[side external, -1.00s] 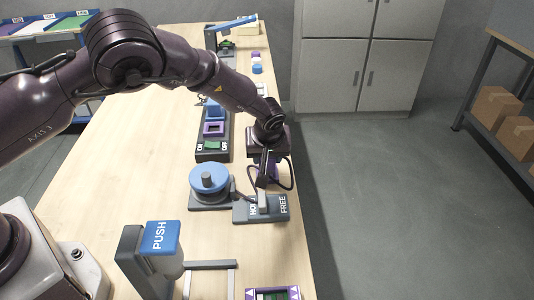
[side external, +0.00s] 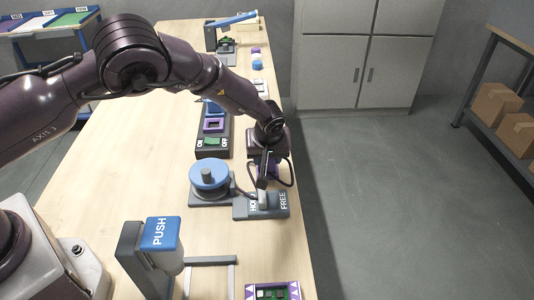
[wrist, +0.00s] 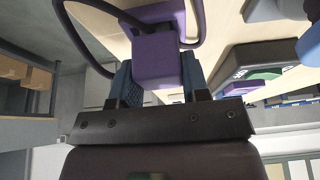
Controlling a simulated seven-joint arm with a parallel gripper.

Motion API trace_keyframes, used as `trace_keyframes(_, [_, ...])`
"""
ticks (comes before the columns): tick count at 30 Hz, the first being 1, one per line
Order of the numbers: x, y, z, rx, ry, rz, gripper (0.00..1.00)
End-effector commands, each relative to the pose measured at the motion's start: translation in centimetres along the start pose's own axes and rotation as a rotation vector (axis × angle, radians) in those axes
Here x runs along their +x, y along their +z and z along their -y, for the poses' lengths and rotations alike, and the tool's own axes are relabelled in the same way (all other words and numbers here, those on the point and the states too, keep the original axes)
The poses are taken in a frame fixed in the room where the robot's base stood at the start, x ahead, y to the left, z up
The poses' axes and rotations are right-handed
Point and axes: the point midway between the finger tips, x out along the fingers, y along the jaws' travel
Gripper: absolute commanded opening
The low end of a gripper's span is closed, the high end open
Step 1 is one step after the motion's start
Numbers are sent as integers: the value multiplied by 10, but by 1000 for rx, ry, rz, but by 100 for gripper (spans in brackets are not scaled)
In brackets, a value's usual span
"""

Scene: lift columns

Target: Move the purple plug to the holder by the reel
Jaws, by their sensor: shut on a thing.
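My gripper (side external: 266,172) is shut on the purple plug (wrist: 158,62), which sits between the two dark blue ribbed fingers in the wrist view. A dark cable loops around the plug. In the side view the plug (side external: 274,170) is mostly hidden by my gripper. The blue reel (side external: 209,174) stands on a grey base to the left of my gripper. I cannot tell whether the plug touches any holder.
A dark panel with an ON/OFF switch and purple frame (side external: 213,140) lies behind the reel. A blue PUSH button stand (side external: 160,233) and a purple-edged box (side external: 272,291) are in front. The table's right edge runs close beside my gripper.

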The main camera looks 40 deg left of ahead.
Motion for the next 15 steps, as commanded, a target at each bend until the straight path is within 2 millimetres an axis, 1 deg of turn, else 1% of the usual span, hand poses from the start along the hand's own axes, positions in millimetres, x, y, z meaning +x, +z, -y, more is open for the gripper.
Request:
trace_keyframes(4, [3, 2, 0, 0, -2, 1, 21])
trace_keyframes(10, [2, 1, 0, 0, 0, 0, 21])
trace_keyframes(11, [2, 1, 0, 0, 0, 0, 47])
trace_keyframes(12, [2, 1, 0, 0, 0, 0, 56])
trace_keyframes(14, [2, 1, 0, 0, 0, 0, 70])
trace_keyframes(15, [2, 1, 0, 0, 0, 0, 72])
